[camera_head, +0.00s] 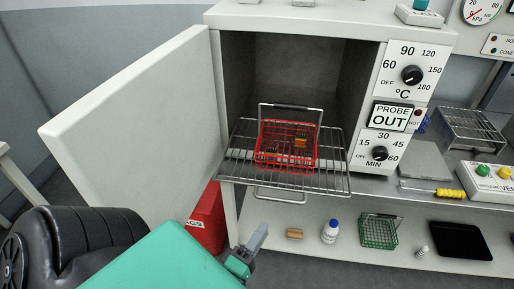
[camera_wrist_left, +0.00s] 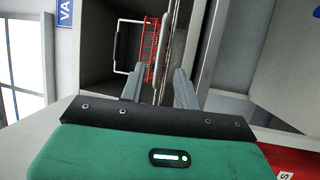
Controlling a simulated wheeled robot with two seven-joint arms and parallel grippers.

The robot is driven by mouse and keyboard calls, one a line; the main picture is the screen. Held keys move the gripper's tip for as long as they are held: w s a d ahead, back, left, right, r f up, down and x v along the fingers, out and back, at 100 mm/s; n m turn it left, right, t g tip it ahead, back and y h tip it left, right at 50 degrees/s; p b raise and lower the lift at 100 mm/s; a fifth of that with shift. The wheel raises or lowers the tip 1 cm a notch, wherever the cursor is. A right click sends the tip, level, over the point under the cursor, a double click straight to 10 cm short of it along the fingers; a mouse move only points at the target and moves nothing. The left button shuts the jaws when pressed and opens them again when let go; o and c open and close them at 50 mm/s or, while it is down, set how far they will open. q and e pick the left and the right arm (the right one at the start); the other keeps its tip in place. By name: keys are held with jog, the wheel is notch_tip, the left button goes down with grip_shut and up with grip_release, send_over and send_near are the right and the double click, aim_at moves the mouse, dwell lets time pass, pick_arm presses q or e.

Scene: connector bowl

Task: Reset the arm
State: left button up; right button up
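My left gripper (camera_head: 252,246) is below and in front of the oven's pulled-out wire rack (camera_head: 235,160). In the left wrist view its two fingers (camera_wrist_left: 158,80) stand apart with nothing between them. A red wire basket (camera_head: 287,146) with a raised handle sits on the rack at the oven mouth, with small orange-brown pieces inside. The basket (camera_wrist_left: 150,50) and the rack's edge also show beyond the fingers in the left wrist view. The gripper does not touch the basket. My right gripper is not in view.
The oven door (camera_head: 135,120) stands wide open at the left. A red box (camera_head: 207,218) is beside the gripper under the door. The lower shelf holds a brown block (camera_head: 295,233), a white bottle (camera_head: 330,232), a green basket (camera_head: 379,231) and a black tray (camera_head: 460,240).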

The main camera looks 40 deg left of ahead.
pick_arm(q)
jog(key=shift+s+d, duration=0.1)
jog(key=shift+s, duration=0.4)
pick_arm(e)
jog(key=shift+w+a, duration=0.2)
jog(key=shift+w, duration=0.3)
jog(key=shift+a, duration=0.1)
pick_arm(q)
jog(key=shift+f, duration=0.1)
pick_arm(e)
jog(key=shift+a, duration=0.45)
